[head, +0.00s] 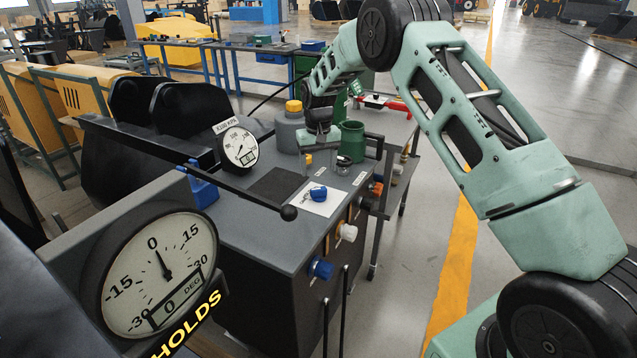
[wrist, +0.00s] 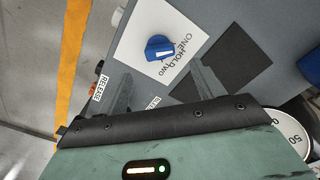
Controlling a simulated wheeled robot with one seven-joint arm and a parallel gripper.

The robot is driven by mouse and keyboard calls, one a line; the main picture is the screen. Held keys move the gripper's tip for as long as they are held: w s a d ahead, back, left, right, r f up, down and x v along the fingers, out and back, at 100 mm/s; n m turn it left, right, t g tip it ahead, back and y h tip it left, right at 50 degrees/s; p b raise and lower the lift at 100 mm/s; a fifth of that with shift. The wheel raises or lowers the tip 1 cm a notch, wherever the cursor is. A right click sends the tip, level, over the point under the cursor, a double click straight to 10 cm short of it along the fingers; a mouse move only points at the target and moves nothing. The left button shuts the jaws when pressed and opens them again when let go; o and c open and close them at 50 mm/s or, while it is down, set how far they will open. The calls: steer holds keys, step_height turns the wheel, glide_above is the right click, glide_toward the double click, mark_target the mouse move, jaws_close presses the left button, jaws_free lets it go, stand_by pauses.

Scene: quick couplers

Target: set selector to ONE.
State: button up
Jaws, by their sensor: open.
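The selector is a blue knob (head: 318,193) on a white plate (head: 326,207) on top of the grey bench. In the wrist view the knob (wrist: 160,48) carries a white mark and stands on the white plate (wrist: 135,43), with the words ONE, HOLD and TWO beside it. I cannot tell for sure which word the mark points to. My gripper (wrist: 160,70) is open and empty, its two fingers spread on either side of the knob's line and apart from it. In the head view my gripper (head: 318,140) is over the far part of the bench, its fingers hard to make out.
A dark pad (head: 276,186) lies beside the plate. A pressure gauge (head: 239,146) stands behind it, and a black lever with a ball end (head: 289,213) crosses the near edge. A green container (head: 352,141) and a grey yellow-capped bottle (head: 291,128) stand near my arm. A large degree dial (head: 157,270) reads 0.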

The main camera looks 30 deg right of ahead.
step_height(320, 180, up, 10)
steer(key=shift+b, duration=0.4)
steer(key=shift+a, duration=0.1)
